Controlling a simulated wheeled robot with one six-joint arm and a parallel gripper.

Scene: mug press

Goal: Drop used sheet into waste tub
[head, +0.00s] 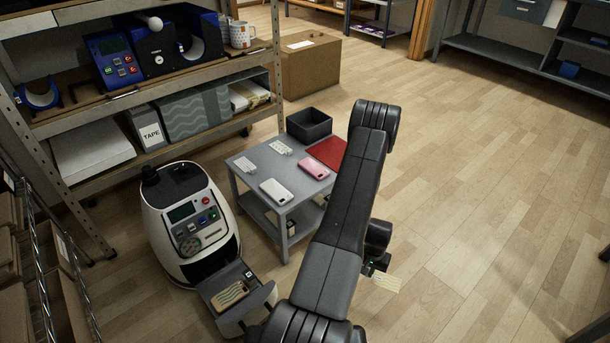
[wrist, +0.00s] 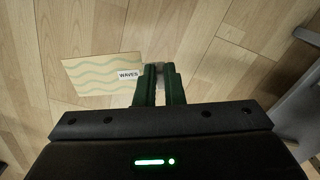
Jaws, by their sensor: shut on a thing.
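The used sheet (wrist: 95,72), pale with green waves and a "WAVES" label, is held at its labelled edge by my gripper (wrist: 159,72). The gripper is shut on it, over bare floor. A dark open tub (head: 308,134), which looks like the waste tub, stands at the back of the small grey table (head: 245,180). It is well apart from the sheet.
A white press (head: 190,225) stands left of the table, with a wave-patterned phone case (head: 231,295) on its pulled-out tray. Phone cases (head: 277,191), small tags and a red mat (head: 327,151) lie on the table. Shelves (head: 160,68) stand behind. Floor at right is clear.

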